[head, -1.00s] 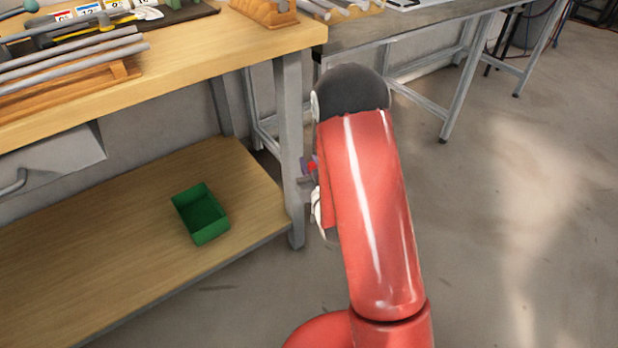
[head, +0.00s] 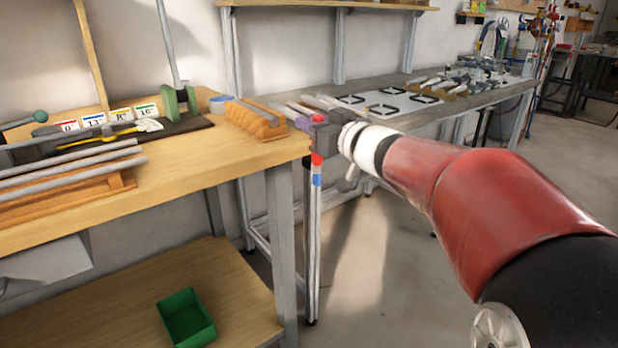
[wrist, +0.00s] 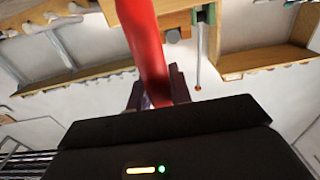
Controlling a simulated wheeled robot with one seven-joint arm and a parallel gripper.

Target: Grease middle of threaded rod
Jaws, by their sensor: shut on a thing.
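My gripper (head: 322,138) is at the right end of the wooden bench, just past its front corner. It is shut on a red thing with a blue band (head: 317,168), which hangs below the fingers. In the wrist view the red thing (wrist: 147,45) runs up from between my fingers (wrist: 158,97). I cannot tell what it is. Several long grey rods (head: 75,172) lie on a wooden rack at the left of the bench, well away from my gripper. I cannot tell whether they are threaded.
A notched wooden block (head: 256,121) sits near my gripper. Behind the rods are number cards (head: 94,119), a dark mat and a green stand (head: 180,103). A green bin (head: 187,318) is on the lower shelf. The grey bench (head: 440,112) carries a white marked sheet. Floor at right is clear.

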